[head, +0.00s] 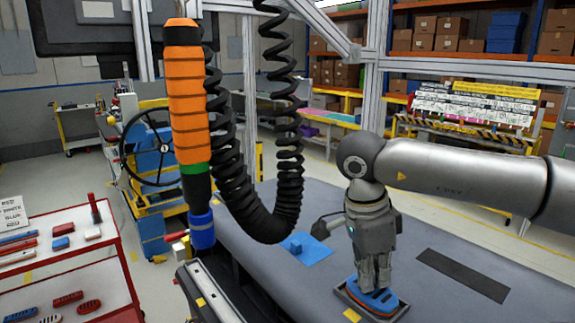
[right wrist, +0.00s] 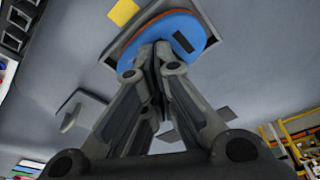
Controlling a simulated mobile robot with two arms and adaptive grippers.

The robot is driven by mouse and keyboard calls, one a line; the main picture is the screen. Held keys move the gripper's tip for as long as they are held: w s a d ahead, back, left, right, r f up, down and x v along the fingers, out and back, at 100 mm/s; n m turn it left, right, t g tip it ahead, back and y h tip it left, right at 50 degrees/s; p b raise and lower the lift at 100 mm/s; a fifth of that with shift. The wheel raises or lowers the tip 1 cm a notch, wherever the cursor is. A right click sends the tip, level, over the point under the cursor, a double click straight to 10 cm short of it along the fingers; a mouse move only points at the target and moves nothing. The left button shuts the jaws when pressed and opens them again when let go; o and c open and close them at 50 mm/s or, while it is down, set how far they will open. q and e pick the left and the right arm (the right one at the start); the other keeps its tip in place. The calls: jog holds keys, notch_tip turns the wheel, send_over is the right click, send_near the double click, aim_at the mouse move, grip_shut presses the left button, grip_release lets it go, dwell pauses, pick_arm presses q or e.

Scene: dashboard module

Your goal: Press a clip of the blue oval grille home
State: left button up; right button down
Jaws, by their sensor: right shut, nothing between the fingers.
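The blue oval grille (head: 382,304) sits in a dark recessed frame (head: 398,309) on the grey dashboard panel, at the front right in the head view. In the right wrist view the grille (right wrist: 172,27) shows at top centre, with an orange-brown edge on its far side and a dark rectangular slot. My right gripper (head: 376,284) points down at the grille, fingers together and empty. In the right wrist view its fingertips (right wrist: 152,52) are at the grille's near edge and appear to touch it; the exact contact is hidden. My left gripper is in neither view.
A blue square pad with a small blue block (head: 292,243) lies left on the panel. A dark rectangular strip (head: 463,275) is to the right. An orange hanging tool (head: 187,95) and black coiled hoses hang at left. A red-edged parts cart (head: 62,262) stands far left.

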jog(key=shift+s+f+b, duration=0.15)
jog(key=shift+f+b, duration=0.2)
jog(key=shift+f, duration=0.25)
dwell(0.4)
jog(key=shift+r, duration=0.1)
notch_tip(320, 180, up, 8)
jog(key=p, duration=0.5)
dwell(0.4)
